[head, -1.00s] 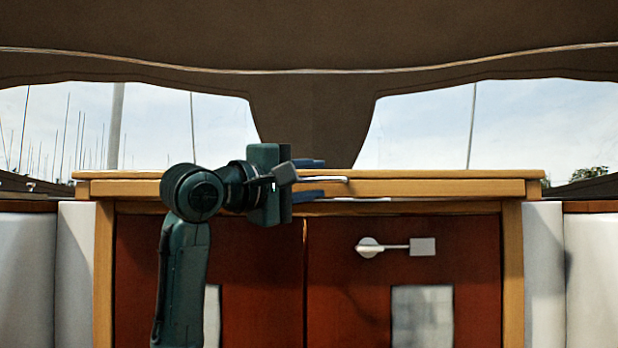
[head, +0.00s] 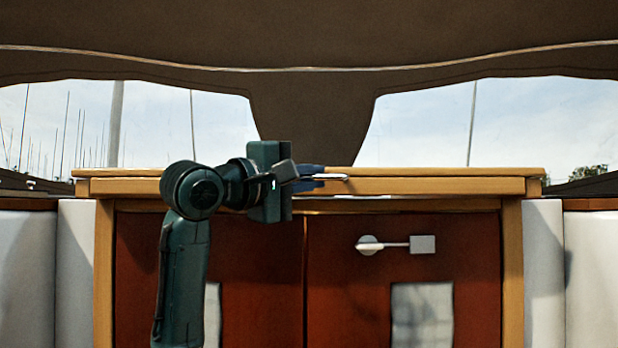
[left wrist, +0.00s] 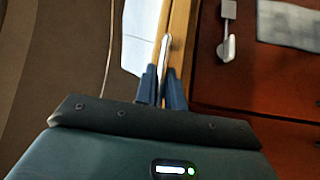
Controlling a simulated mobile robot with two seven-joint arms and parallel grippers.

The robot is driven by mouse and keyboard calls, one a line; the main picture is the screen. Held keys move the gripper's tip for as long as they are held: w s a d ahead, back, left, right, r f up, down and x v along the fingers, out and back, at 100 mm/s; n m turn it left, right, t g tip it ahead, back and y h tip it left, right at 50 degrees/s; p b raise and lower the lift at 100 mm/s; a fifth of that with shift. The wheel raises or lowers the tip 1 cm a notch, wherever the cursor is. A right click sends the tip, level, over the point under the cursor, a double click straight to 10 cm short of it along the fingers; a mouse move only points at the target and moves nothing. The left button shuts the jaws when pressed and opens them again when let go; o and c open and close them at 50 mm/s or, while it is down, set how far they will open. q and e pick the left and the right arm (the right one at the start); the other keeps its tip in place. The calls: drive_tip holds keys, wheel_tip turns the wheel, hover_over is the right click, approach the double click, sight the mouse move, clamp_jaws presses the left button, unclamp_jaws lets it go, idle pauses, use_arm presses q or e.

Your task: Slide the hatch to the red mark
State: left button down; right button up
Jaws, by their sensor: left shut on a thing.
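The hatch (head: 440,186) shows edge-on as a wooden board above the two red-brown doors. A slim pale metal handle (head: 338,177) sticks out at its front edge, and it also shows in the left wrist view (left wrist: 165,45). My left gripper (head: 316,178) comes in from the left. Its blue fingers (left wrist: 161,86) are shut on the handle, one on either side of it. The red mark cannot be made out in either view. My right gripper is not in view.
The red-brown doors (head: 260,270) below carry a pale latch (head: 397,245) and pale panels. Wooden posts (head: 512,270) frame them. White cushions (head: 590,270) stand at both sides. A dark canopy (head: 310,40) hangs overhead.

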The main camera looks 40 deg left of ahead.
use_arm(q)
drive_tip(key=shift+w, duration=0.1)
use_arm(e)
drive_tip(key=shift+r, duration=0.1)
